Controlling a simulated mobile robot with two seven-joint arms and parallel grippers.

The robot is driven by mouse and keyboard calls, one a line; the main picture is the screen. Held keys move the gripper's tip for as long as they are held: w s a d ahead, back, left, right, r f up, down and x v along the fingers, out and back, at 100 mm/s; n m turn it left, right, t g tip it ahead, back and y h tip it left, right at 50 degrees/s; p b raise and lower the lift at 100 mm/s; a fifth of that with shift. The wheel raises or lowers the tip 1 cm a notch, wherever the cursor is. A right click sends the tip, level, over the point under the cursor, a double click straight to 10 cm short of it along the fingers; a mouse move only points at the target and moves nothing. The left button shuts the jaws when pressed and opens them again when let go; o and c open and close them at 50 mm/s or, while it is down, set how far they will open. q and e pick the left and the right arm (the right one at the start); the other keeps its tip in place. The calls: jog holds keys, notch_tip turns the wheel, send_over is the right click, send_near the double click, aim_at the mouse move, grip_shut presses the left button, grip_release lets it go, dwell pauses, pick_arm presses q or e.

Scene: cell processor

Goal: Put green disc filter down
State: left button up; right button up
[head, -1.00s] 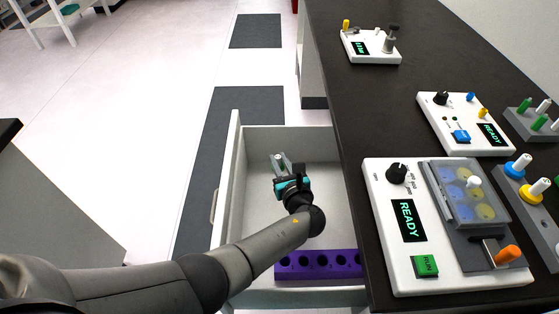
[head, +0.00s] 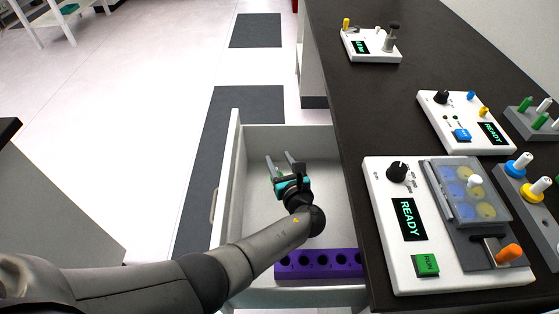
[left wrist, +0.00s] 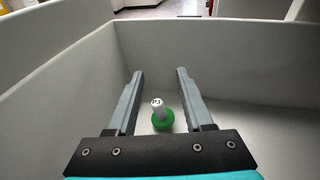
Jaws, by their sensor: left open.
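The green disc filter (left wrist: 161,120) has a green disc at its base and a white stem with a dark mark on top. In the left wrist view it stands upright, or nearly so, on the floor of the open drawer (head: 236,190). It sits between the spread fingers of my left gripper (left wrist: 160,75), with a gap on each side. My right gripper is not in view.
A purple rack (head: 318,265) with several holes lies at the drawer's near end. The drawer walls stand close around my left arm. On the dark counter (head: 345,120) to the right are white devices (head: 385,245) and grey stands (head: 530,125) with coloured pieces.

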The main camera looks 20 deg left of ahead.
pick_arm(q)
jog(key=shift+r+p, duration=0.35)
jog(key=shift+r, duration=0.2)
jog(key=p+v, duration=0.2)
jog(key=v, duration=0.5)
jog(key=shift+s+d, duration=0.2)
jog(key=shift+s, duration=0.05)
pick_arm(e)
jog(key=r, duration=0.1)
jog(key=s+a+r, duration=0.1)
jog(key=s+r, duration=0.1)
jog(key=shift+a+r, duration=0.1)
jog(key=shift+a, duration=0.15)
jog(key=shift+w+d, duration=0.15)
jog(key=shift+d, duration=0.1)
